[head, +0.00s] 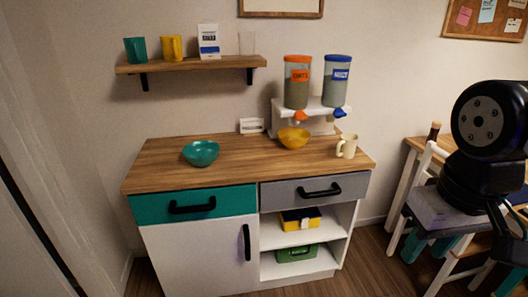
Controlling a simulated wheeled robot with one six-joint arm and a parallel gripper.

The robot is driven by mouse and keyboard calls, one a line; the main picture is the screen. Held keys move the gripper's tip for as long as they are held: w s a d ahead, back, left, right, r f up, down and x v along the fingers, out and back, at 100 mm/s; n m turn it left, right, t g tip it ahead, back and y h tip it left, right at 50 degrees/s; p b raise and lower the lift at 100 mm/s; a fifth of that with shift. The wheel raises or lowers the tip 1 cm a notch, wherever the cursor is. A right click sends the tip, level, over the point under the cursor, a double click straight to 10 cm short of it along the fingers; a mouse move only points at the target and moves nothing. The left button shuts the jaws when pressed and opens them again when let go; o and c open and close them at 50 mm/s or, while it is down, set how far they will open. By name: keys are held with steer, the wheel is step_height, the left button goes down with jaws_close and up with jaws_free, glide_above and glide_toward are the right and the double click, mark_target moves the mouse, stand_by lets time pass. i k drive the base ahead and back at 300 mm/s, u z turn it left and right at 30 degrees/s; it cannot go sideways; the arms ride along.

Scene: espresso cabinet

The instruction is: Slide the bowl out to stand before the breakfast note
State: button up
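A teal bowl (201,153) stands upright on the wooden counter, left of the middle. A yellow bowl (294,138) stands upright further right, in front of and partly under the cereal dispenser (312,112). A small white note (251,126) with print too small to read stands at the back of the counter, between the two bowls and behind them. Another white card (208,42) stands on the wall shelf. My black arm shows at the right edge, away from the counter. My gripper is out of view.
A cream mug (347,146) stands at the counter's right end. The dispenser holds two canisters, orange-lidded and blue-lidded. The counter (240,163) is bare along its front and between the bowls. A table and stool (438,213) stand at right.

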mark_target(293, 138)
steer(key=u, duration=0.15)
steer(key=k, duration=0.3)
steer(key=u, duration=0.7)
steer(key=i, duration=1.35)
steer(key=z, duration=0.45)
steer(key=i, duration=0.75)
steer(key=z, duration=0.1)
